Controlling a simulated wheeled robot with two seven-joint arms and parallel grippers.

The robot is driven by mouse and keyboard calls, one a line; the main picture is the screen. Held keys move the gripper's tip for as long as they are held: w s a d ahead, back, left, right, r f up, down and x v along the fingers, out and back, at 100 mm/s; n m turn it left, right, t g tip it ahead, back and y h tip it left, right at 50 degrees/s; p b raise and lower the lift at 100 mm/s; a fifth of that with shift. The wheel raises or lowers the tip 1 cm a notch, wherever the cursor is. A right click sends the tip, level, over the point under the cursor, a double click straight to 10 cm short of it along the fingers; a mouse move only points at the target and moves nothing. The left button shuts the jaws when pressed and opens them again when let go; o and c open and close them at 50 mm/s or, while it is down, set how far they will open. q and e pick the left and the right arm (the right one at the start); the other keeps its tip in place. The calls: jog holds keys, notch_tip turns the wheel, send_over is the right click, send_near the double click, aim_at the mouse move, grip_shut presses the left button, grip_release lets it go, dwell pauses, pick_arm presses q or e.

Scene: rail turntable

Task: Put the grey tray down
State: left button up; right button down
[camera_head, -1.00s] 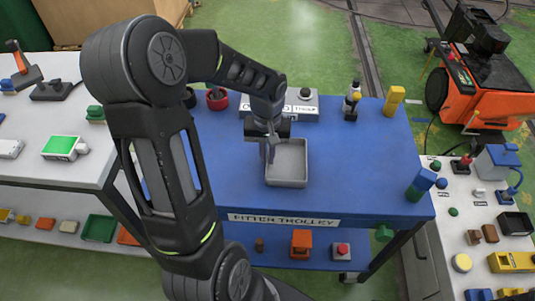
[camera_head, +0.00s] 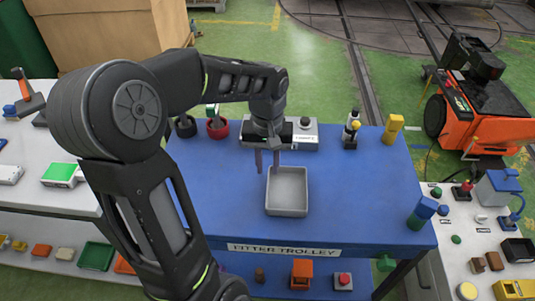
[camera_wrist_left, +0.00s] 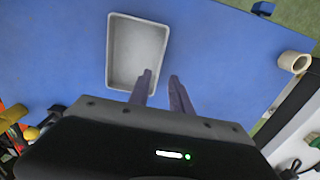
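The grey tray (camera_head: 287,212) is a shallow rectangular tray, lying flat on the blue top of the fitter trolley (camera_head: 345,190). In the left wrist view the tray (camera_wrist_left: 135,35) lies past the fingers, which partly overlap its near corner in the picture. My left gripper (camera_head: 267,168) is above the trolley at the tray's far left edge. Its two fingers are spread with nothing between them, which also shows in the left wrist view (camera_wrist_left: 161,82). My right gripper is not in view.
A grey box with a knob (camera_head: 300,134), a red round pot (camera_head: 217,128) and a yellow block (camera_head: 393,129) stand along the trolley's back. A blue and green part (camera_head: 421,214) stands at its right edge. The trolley top is clear left and right of the tray.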

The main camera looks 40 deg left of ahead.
pick_arm(q)
notch_tip(320, 180, up, 4)
jog(key=shift+r, duration=0.1)
jog(key=shift+o, duration=0.4)
